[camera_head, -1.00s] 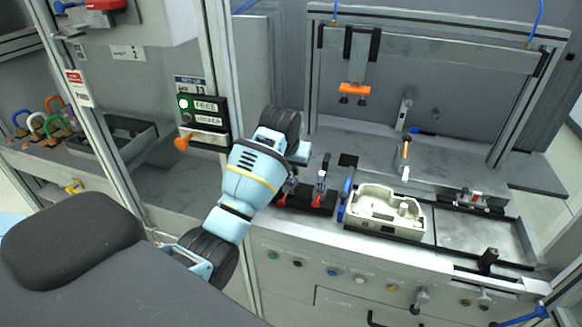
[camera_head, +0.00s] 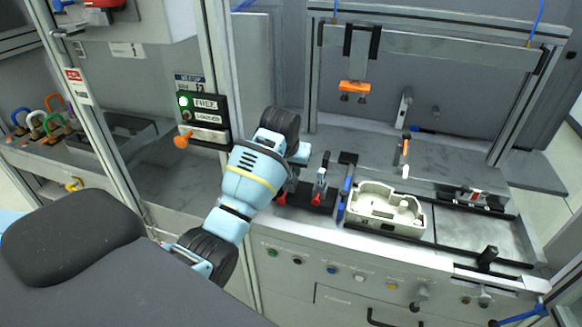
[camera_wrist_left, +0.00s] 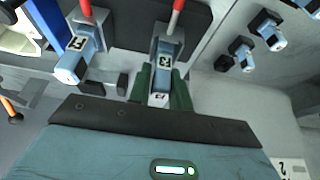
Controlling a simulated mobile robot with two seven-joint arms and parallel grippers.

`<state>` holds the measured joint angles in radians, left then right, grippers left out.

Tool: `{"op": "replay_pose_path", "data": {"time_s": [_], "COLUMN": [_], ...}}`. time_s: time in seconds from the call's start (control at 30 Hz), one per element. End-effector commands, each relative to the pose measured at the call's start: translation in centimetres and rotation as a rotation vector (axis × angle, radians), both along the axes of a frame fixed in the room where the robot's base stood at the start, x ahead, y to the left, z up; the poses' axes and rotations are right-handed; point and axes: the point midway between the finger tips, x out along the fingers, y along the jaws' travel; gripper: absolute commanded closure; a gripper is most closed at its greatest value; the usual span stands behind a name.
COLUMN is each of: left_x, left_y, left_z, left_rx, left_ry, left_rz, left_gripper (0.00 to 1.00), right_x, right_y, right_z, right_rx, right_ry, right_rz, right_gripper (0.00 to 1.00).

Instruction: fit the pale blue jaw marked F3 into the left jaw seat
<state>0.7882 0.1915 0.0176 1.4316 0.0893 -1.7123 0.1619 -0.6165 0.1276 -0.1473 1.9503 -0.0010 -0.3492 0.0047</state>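The pale blue jaw (camera_wrist_left: 163,62) lies between the fingers of my left gripper (camera_wrist_left: 161,88) in the left wrist view; its label looks like F3. The dark green fingers sit close against its two sides, with no clear gap. A red pin stands at its far end. A second pale blue jaw (camera_wrist_left: 80,55) with a label hard to read is beside it, to the left. In the head view my left gripper (camera_head: 291,181) is at the black rack (camera_head: 308,196) with red ends, partly hiding it. My right gripper is not in view. I cannot pick out the left jaw seat with certainty.
A cream casting (camera_head: 385,212) sits right of the rack, with a blue bar (camera_head: 346,190) between them. A small grey and red fixture (camera_head: 472,198) is farther right. An orange-ended tool (camera_head: 355,88) hangs from the gantry. A frame post (camera_head: 222,70) stands near my left arm.

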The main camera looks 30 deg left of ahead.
Motion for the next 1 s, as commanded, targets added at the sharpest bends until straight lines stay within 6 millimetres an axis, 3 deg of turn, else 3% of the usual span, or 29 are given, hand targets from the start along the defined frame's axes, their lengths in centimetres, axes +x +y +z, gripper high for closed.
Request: {"op": "replay_pose_path", "data": {"time_s": [0.03,0.13,0.47,1.0], "left_x": [0.0,0.0,-0.2,-2.7], "left_y": [0.0,0.0,0.0,-0.7], "left_z": [0.0,0.0,0.3,6.8], "left_rx": [0.000,0.000,-0.001,0.000], "left_ry": [0.001,0.002,0.003,0.001], "left_rz": [0.000,0.000,0.000,0.000], "left_gripper": [0.73,0.60,0.60,0.60], "right_x": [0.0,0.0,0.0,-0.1], "right_y": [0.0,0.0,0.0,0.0], "right_z": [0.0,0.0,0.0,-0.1], "right_rx": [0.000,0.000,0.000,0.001], "right_ry": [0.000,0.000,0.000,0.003], "right_rz": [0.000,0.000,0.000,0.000], "right_gripper": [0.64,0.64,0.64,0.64]}}
